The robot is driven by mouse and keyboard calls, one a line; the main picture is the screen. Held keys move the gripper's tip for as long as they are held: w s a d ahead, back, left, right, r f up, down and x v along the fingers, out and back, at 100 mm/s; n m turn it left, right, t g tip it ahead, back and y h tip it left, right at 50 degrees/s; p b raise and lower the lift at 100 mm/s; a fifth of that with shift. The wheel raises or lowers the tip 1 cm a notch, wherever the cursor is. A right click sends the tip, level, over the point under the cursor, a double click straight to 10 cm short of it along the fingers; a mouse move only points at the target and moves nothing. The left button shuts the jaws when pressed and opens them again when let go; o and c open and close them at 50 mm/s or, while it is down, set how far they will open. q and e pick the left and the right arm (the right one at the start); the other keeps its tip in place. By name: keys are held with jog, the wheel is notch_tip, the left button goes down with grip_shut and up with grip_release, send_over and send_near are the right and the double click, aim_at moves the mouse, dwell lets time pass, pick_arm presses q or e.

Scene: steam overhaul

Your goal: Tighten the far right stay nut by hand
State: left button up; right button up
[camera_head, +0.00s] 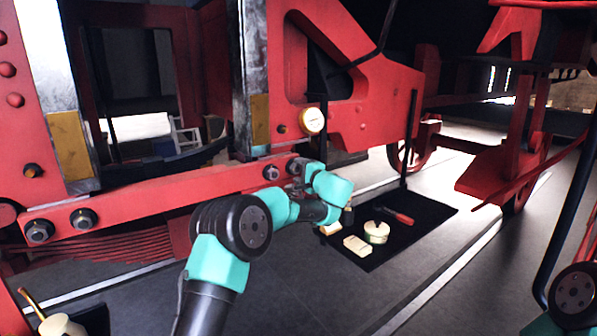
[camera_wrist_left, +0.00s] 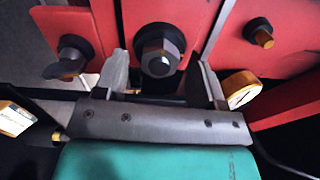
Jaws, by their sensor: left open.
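Several stay nuts sit along the red beam (camera_head: 170,190) in the head view. The far right stay nut (camera_head: 294,164) is at the beam's right end, partly covered by my left gripper (camera_head: 302,172). A second nut (camera_head: 271,172) is just left of it. In the left wrist view, a silver hex nut (camera_wrist_left: 158,56) on a dark washer stands between the spread fingers of my left gripper (camera_wrist_left: 163,80). Gaps show on both sides of the nut, so the open fingers are not closed on it. My right gripper is out of view.
A round gauge (camera_head: 313,121) is close above the gripper, also in the wrist view (camera_wrist_left: 241,89). A dark mat (camera_head: 425,230) on the floor holds a round tin (camera_head: 376,232), a pale block (camera_head: 357,245) and a red-handled tool (camera_head: 400,216). A dark post (camera_head: 410,140) stands behind.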

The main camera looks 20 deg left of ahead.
pick_arm(q)
jog(key=shift+w+a, duration=0.4)
jog(key=shift+a, duration=0.05)
jog(key=c, duration=0.9)
jog(key=shift+c, duration=0.2)
